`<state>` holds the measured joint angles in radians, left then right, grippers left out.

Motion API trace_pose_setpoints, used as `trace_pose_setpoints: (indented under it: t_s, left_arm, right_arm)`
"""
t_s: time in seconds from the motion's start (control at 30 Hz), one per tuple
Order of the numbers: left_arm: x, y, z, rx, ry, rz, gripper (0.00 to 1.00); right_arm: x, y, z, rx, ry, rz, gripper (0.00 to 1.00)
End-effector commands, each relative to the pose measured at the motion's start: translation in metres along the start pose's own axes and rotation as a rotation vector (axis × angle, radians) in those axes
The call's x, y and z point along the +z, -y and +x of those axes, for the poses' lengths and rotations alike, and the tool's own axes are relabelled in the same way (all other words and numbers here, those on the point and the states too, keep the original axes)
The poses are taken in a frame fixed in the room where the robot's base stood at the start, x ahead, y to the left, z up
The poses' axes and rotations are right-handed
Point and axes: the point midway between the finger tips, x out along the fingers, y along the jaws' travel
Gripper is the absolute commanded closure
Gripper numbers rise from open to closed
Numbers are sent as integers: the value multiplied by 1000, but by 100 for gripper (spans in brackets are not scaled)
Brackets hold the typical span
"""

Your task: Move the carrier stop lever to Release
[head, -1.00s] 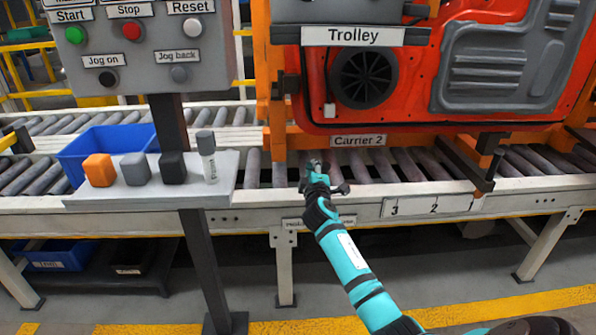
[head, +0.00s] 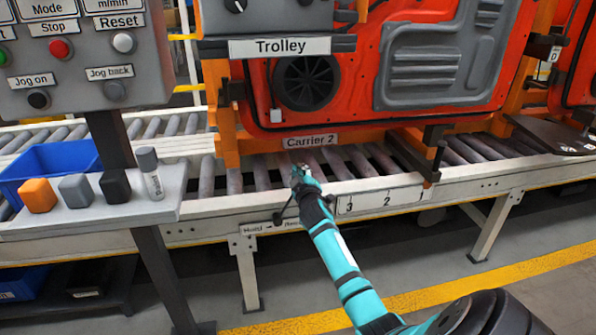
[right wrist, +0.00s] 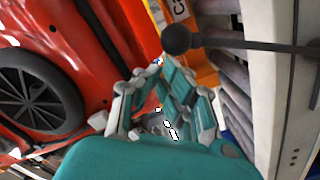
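The carrier stop lever, a thin dark rod with a round black knob (head: 278,218), is at the conveyor's front rail, just left of my right gripper. In the right wrist view a black knob on a rod (right wrist: 180,38) shows close beyond the fingertips, apart from them. A white label with an arrow (head: 268,227) sits on the rail below; it reads "Hold" on the left, and its right end is hidden by my arm. My right gripper (head: 300,173), also in the right wrist view (right wrist: 185,80), looks shut and empty above the rail. My left gripper is out of view.
Orange Carrier 2 (head: 310,140), with a red door, stands on the rollers behind. A grey control panel (head: 85,60), a shelf with coloured blocks (head: 40,196) and a blue bin (head: 50,165) are at left. A 3-2-1 scale (head: 380,200) is right of my arm.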

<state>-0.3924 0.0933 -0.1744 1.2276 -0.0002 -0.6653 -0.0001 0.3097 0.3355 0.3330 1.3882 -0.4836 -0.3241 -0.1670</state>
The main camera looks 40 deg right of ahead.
Motion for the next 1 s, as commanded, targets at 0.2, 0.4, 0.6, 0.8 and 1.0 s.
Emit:
trace_pose_setpoints:
  t_s: [0.2, 0.4, 0.6, 0.8, 1.0]
  left_arm:
    - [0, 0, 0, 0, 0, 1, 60]
    - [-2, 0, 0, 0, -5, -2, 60]
    - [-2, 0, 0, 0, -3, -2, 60]
    - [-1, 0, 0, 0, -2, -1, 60]
    - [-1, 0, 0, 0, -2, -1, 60]
  right_arm:
    - [6, 0, 0, -2, 13, -2, 100]
    - [7, 1, -1, -2, 15, -4, 100]
    - [6, 1, -22, -2, 12, -5, 100]
    - [3, 2, -66, -3, 6, -2, 100]
    - [0, 2, -102, -2, 2, -2, 100]
